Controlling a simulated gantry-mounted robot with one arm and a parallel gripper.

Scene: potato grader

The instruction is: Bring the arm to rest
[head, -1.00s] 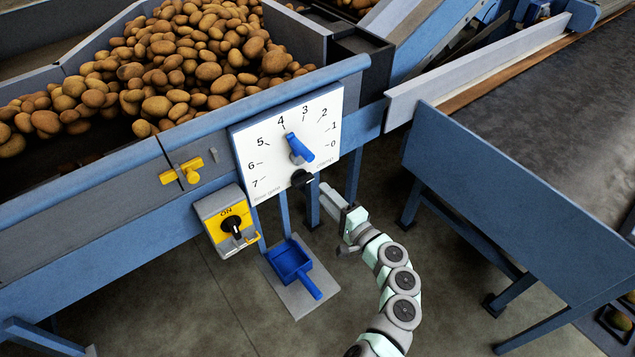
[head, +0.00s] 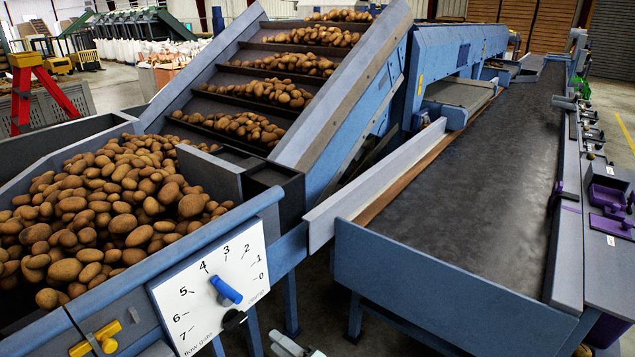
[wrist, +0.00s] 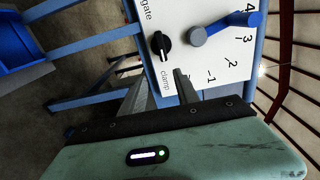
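My gripper (head: 287,346) shows only in part at the bottom edge of the head view, just below the white dial panel (head: 185,292). In the wrist view my gripper's two grey fingers (wrist: 160,82) stand apart with nothing between them, so it is open. They point toward the dial panel (wrist: 215,75) without visibly holding anything. The panel carries a blue lever (head: 227,290) near the 4 and a black clamp knob (head: 234,318). The lever (wrist: 238,24) and knob (wrist: 160,46) also show in the wrist view, apart from the fingers. Most of my arm is hidden below the head view.
A hopper of potatoes (head: 100,205) lies at left, with a yellow latch (head: 95,342) on its front. A sloping elevator (head: 345,90) rises behind. A wide dark belt (head: 470,180) with a blue frame (head: 440,290) is at right. A blue scoop (wrist: 20,40) is in the wrist view.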

